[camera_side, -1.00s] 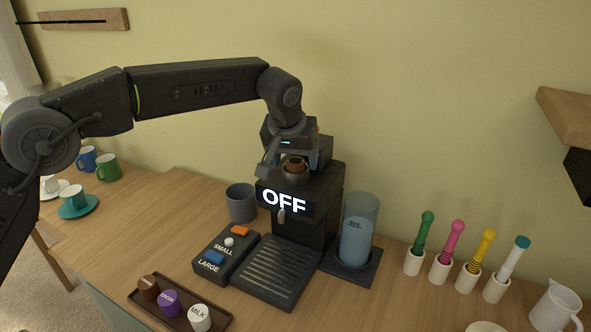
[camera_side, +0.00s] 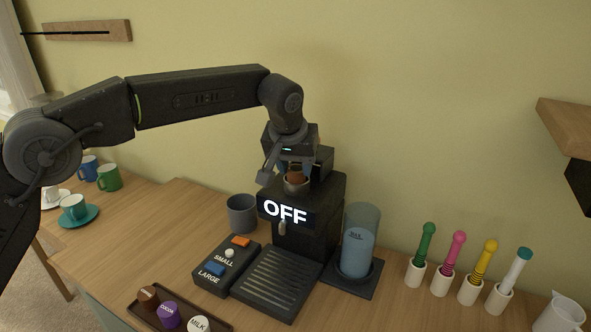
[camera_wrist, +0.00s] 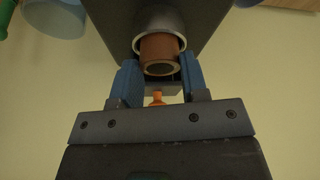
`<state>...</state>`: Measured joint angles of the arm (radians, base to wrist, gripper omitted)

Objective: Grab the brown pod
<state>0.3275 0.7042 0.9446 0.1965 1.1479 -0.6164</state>
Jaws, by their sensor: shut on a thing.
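A copper-brown pod (camera_side: 296,176) is at the grey round holder (camera_side: 296,187) on top of the black coffee machine (camera_side: 325,190). My gripper (camera_side: 296,170) is above the machine, pointing down, with its fingers around this pod. In the wrist view the pod (camera_wrist: 160,52) is between the two blue fingers of my gripper (camera_wrist: 157,70), and the grey holder rim (camera_wrist: 160,22) is around or just beyond it. Its lower part is hidden. Another dark brown pod (camera_side: 148,298) stands in the dark tray (camera_side: 215,327) at the front left.
The tray also holds a purple cocoa pod (camera_side: 168,313) and a white milk pod (camera_side: 199,325). The machine's display reads OFF. A button panel (camera_side: 225,266), a grey cup (camera_side: 242,212) and a blue water tank (camera_side: 359,245) are close by. Several coloured-handled tools stand at right.

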